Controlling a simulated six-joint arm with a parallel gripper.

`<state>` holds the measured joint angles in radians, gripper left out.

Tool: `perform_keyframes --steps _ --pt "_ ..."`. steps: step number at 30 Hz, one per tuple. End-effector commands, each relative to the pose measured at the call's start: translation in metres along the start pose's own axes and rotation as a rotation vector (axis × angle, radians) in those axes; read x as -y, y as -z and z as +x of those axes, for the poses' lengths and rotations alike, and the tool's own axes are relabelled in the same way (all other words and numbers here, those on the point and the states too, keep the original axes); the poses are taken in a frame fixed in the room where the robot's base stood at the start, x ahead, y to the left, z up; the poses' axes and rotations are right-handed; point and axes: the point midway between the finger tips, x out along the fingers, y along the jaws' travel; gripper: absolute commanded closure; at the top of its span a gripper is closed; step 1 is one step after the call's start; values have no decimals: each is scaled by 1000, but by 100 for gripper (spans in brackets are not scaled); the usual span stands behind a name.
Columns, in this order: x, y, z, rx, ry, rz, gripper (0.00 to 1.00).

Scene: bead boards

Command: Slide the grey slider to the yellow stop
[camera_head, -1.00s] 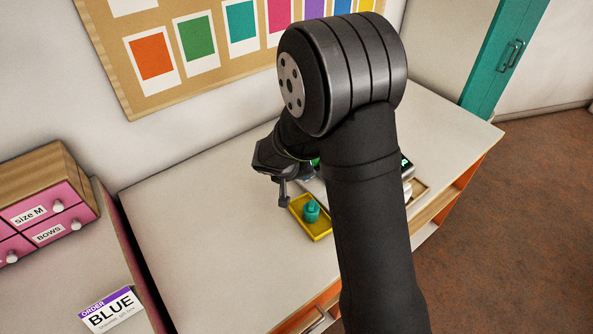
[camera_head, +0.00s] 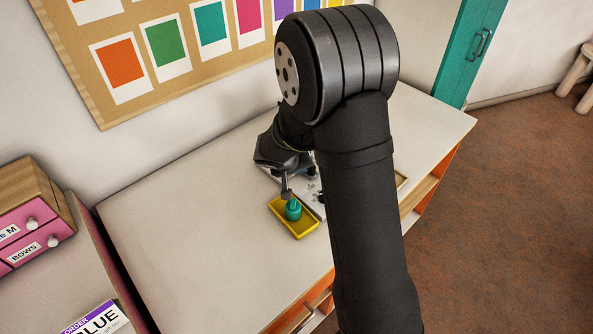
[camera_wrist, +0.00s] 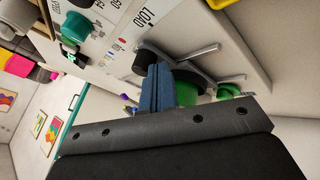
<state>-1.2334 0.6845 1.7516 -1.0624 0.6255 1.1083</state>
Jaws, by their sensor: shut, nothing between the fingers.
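My gripper (camera_head: 286,193) is over the far side of a shallow yellow tray (camera_head: 310,227) in the head view. Its blue fingers (camera_wrist: 158,88) are shut and empty in the wrist view, in front of a white printed board (camera_wrist: 110,32). Grey bars (camera_wrist: 196,50) and a black round piece (camera_wrist: 146,62) show near the fingertips. A large green round piece (camera_wrist: 190,88) is partly hidden behind the fingers. I cannot tell which part is the grey slider, and I cannot make out a yellow stop. My arm hides much of the board in the head view.
A teal piece (camera_head: 293,211) stands in the yellow tray, close to the gripper. A smaller green piece (camera_wrist: 229,91) is right of the fingers. Pink drawers (camera_head: 35,238) and an order card (camera_head: 98,320) are at left. The white tabletop (camera_head: 180,225) left of the tray is clear.

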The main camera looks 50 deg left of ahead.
Motion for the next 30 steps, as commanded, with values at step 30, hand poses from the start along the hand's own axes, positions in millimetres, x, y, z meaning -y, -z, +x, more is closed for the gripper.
perform_keyframes --steps 30 --pt "-126 73 105 1 -1 1 100"
